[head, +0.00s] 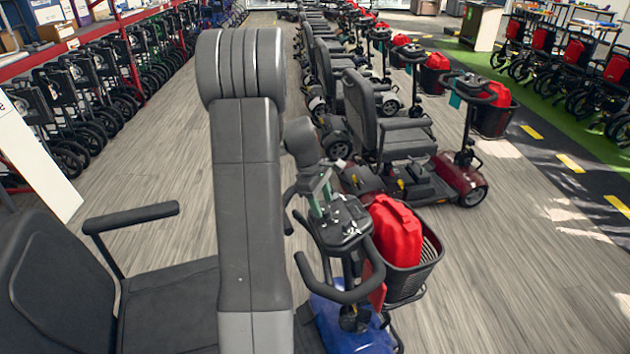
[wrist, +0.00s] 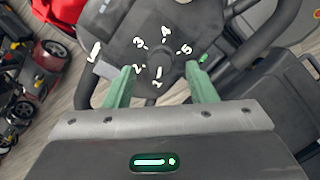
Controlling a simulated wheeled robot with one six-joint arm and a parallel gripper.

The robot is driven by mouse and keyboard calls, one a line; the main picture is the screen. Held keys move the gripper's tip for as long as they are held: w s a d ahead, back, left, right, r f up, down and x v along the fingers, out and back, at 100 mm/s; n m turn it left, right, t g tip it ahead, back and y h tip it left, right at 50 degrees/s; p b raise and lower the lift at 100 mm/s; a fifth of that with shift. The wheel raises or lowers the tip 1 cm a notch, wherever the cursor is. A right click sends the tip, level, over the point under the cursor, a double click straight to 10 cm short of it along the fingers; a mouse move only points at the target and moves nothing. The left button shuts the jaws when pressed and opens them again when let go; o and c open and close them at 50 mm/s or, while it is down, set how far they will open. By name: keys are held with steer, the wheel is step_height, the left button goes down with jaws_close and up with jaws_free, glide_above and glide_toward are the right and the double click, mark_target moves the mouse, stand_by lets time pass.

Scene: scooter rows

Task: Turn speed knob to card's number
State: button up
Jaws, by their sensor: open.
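The scooter's control panel (wrist: 115,35) fills the upper middle of the wrist view, with white numbers 1 to 5 in a ring. The dark speed knob (wrist: 163,56) sits inside the ring and is hard to tell from the panel. A short white mark near the 1 may be its pointer. My gripper (wrist: 163,75) is open, its green fingers apart and the numbers showing between them. Whether they touch the knob I cannot tell. In the head view my gripper (head: 321,200) is over the panel (head: 345,222). I cannot make out a card with a readable number.
The blue scooter (head: 345,325) has curved handlebars (head: 325,290) around the panel and a front basket (head: 425,265) holding a red case (head: 397,232). A black seat (head: 50,290) stands at left. A dark red scooter (head: 462,180) stands beyond. Grey floor is open at right.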

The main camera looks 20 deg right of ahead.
mark_target(325, 213)
steer(key=v, duration=1.1)
steer(key=shift+r, duration=0.2)
steer(key=x, duration=1.4)
steer(key=shift+r, duration=0.1)
